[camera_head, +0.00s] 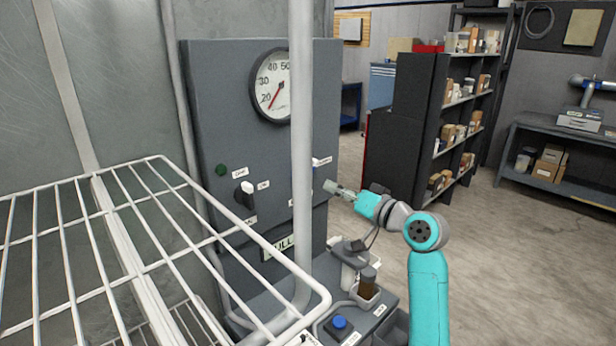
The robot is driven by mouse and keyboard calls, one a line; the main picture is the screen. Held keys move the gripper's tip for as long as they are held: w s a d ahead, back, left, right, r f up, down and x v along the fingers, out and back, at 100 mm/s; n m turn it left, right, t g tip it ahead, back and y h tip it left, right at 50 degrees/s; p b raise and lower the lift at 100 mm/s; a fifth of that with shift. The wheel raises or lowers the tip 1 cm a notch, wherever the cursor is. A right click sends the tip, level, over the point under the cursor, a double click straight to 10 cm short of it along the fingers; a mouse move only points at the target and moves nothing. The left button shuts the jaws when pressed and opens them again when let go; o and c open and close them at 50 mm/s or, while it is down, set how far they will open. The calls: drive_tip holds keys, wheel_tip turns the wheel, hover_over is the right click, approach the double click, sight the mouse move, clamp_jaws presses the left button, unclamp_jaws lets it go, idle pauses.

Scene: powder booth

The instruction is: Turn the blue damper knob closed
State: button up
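The dark grey control panel (225,110) stands in the middle left, with a dial gauge (273,86) near its top. I cannot make out the blue damper knob clearly. A small white label with a bluish edge (322,162) sits at the panel's right side, just right of a white post that hides part of the panel. My gripper (328,186) points left at the panel's right part, just below that label. Its fingertips are small here, and I cannot tell whether they touch anything or are apart. A blue round button (340,322) sits on a dark box on the lower console.
A white wire rack (150,215) fills the left foreground. The white post (301,120) stands before the panel. A black-and-white switch (246,195) and a green button (221,169) are on the panel. Open floor (500,270) lies right.

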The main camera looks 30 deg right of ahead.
sight(311, 177)
drive_tip(key=x, duration=1)
drive_tip(key=shift+w, duration=0.35)
clamp_jaws()
